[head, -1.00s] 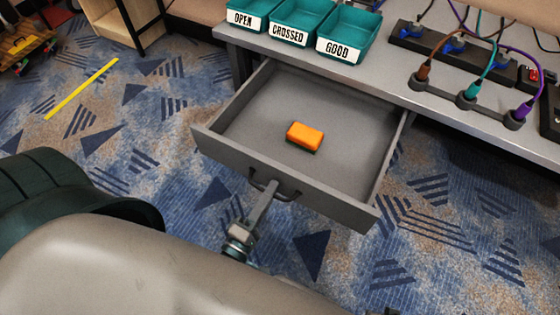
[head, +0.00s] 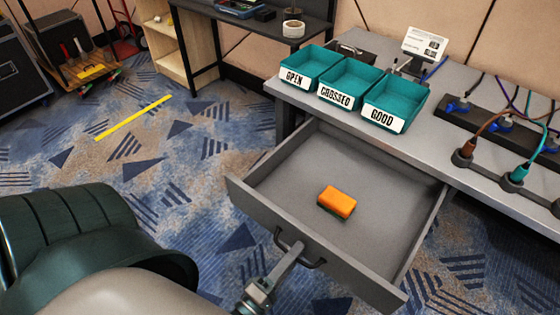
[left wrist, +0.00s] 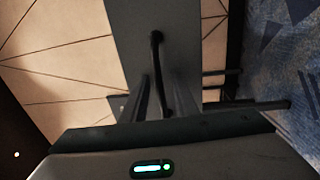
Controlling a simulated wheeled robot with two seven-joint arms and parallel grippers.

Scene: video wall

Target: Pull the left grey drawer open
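The grey drawer (head: 330,255) under the bench is pulled well out, and its inside shows. An orange sponge (head: 338,200) with a dark underside lies on its floor. The drawer's dark handle (head: 315,264) is on the front panel; it also shows in the left wrist view (left wrist: 157,60). My left gripper (head: 291,256) is at the handle, with its fingers on either side of the bar in the left wrist view. It looks shut on the handle, though the contact is partly hidden. My right gripper is not in view.
Teal bins labelled OPEN (head: 312,64), CROSSED (head: 350,82) and GOOD (head: 396,100) stand on the grey bench (head: 425,140). Power strips with cables (head: 480,125) are at the right. Carpet is clear left of the drawer, with a yellow floor strip (head: 133,117).

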